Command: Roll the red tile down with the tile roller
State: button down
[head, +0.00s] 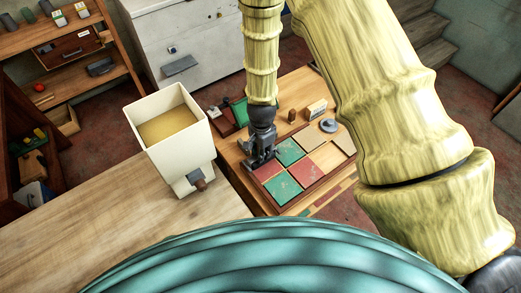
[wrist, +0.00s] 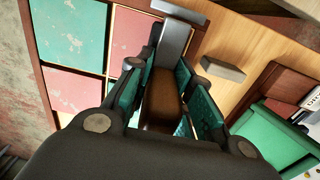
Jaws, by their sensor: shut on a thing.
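My gripper (head: 260,158) points down at the left edge of a framed grid of red and green tiles. In the wrist view my gripper (wrist: 178,75) is shut around a brown handle, the grip of the tile roller (wrist: 163,95). A grey metal part (wrist: 178,38) extends beyond the fingertips, over the grid's edge. Red tiles show in the head view (head: 304,171) and the wrist view (wrist: 72,91); I cannot tell which one the task means. Green tiles (head: 283,188) lie among them. Whether the roller touches a tile is hidden.
The wooden tray frame (head: 322,187) borders the tiles. A green object (head: 238,110), a small block (head: 316,109) and a grey round thing (head: 328,126) stand behind. A cream hopper (head: 168,150) stands on the left bench (head: 95,222). A small grey block (wrist: 222,69) lies beside my gripper.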

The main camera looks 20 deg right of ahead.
jog(key=shift+s+d, duration=0.2)
jog(key=shift+s, duration=0.3)
jog(key=shift+s+d, duration=0.15)
jog(key=shift+s, duration=0.35)
jog(key=shift+s, duration=0.1)
jog(key=shift+s+d, duration=0.25)
jog(key=shift+s, duration=0.4)
jog(key=shift+s+d, duration=0.25)
jog(key=shift+s, duration=0.4)
jog(key=shift+w, duration=0.1)
jog(key=shift+w+a+p, duration=0.25)
jog(key=shift+w+a, duration=0.05)
jog(key=shift+w, duration=0.4)
jog(key=shift+w+a+p, duration=0.25)
jog(key=shift+w, duration=0.45)
jog(key=shift+w, duration=0.15)
jog(key=shift+w+a+r, duration=0.1)
jog(key=shift+w+a, duration=0.15)
jog(key=shift+w, duration=0.35)
jog(key=shift+w+a, duration=0.2)
jog(key=shift+w, duration=0.4)
jog(key=shift+s+d+f, duration=0.1)
jog(key=shift+s+d, duration=0.15)
jog(key=shift+s, duration=0.5)
jog(key=shift+s+d+f, duration=0.1)
jog(key=shift+s+d, duration=0.15)
jog(key=shift+s, duration=0.5)
